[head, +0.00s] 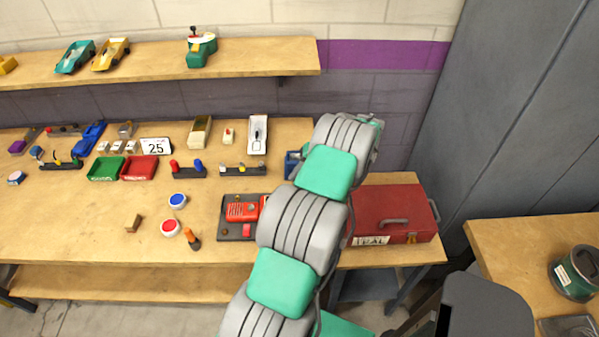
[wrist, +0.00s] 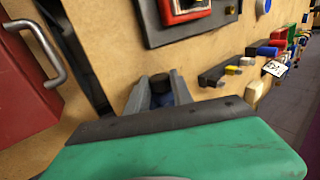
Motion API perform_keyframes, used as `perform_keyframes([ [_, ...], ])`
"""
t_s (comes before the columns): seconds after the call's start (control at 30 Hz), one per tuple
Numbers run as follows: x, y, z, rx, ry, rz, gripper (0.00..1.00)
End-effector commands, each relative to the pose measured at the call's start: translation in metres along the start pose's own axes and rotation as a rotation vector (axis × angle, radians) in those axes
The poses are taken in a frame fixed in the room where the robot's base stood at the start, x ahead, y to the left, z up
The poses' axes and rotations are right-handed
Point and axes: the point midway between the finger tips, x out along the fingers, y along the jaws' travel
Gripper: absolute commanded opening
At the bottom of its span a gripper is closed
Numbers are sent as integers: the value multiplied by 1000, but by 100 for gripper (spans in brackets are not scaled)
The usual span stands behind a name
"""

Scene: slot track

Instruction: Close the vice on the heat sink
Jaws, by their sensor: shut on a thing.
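My gripper (wrist: 159,94) is shut on a dark, knob-like part (wrist: 161,83), with blue showing just below it between the grey fingers. The blue thing appears to be the vice (head: 292,164); in the head view only its left part shows at the back of the bench, beside my arm. My arm hides the rest of it, and my gripper's fingers are hidden in the head view. I cannot make out the heat sink or the gap between the vice's jaws.
A red toolbox (head: 391,215) stands right of my arm. A dark plate with a red device (head: 242,211) lies left of my arm, partly covered by it. A dark rack (head: 243,170) and a white tray (head: 258,134) stand left of the vice. The bench's front left is mostly clear.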

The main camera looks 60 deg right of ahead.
Motion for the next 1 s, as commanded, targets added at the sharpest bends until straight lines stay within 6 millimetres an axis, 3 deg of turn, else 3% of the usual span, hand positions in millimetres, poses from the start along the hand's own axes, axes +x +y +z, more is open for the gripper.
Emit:
perform_keyframes([
  [0.43, 0, 2, 0, 3, 1, -13, 0],
  [0.47, 0, 2, 0, 3, 2, -12, 28],
  [0.5, 0, 2, 0, 3, 2, -12, 32],
  [0.73, 1, 0, 0, -1, 0, -13, 49],
  [1.0, 1, -1, 0, -1, -1, -13, 49],
])
